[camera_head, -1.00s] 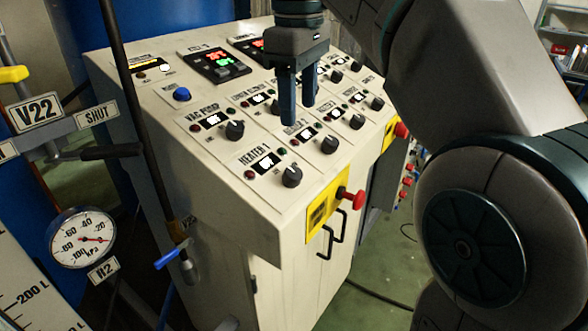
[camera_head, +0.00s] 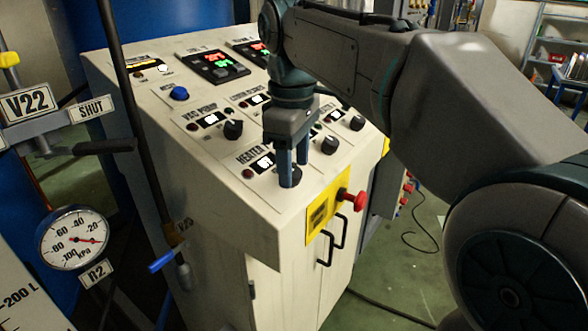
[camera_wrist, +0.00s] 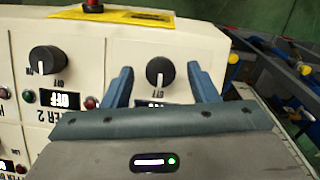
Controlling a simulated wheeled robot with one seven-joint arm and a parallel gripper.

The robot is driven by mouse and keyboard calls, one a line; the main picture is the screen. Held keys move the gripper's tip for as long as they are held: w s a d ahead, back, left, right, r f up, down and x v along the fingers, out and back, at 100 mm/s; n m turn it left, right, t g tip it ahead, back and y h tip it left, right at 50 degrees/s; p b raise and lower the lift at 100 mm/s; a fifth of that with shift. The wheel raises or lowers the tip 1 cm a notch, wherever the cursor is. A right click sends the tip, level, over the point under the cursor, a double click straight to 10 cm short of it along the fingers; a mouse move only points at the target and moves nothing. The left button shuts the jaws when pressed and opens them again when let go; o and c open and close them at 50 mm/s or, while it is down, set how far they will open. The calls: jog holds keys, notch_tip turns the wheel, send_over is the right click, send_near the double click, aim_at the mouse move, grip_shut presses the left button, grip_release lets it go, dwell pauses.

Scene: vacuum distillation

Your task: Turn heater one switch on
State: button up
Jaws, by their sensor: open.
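The heater 1 switch is a round black knob (camera_head: 291,179) near the front corner of the cream control panel (camera_head: 235,190). In the head view my gripper (camera_head: 294,172) points down over it, with the fingers partly hiding it. In the wrist view the heater 1 knob (camera_wrist: 160,71) shows between the two spread fingers of my gripper (camera_wrist: 160,74), with a gap on each side. The gripper is open and holds nothing. The heater 1 display (camera_head: 264,162) is lit and seems to read OFF; the wrist view shows only its edge.
The heater 2 knob (camera_wrist: 46,60) is close beside, with its OFF display (camera_wrist: 60,99). A red emergency button (camera_head: 345,196) on a yellow plate sticks out from the panel's front. A vacuum pump knob (camera_head: 233,130) lies behind. A pressure gauge (camera_head: 73,239) stands at the left.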

jog(key=shift+f, duration=0.65)
jog(key=c, duration=1)
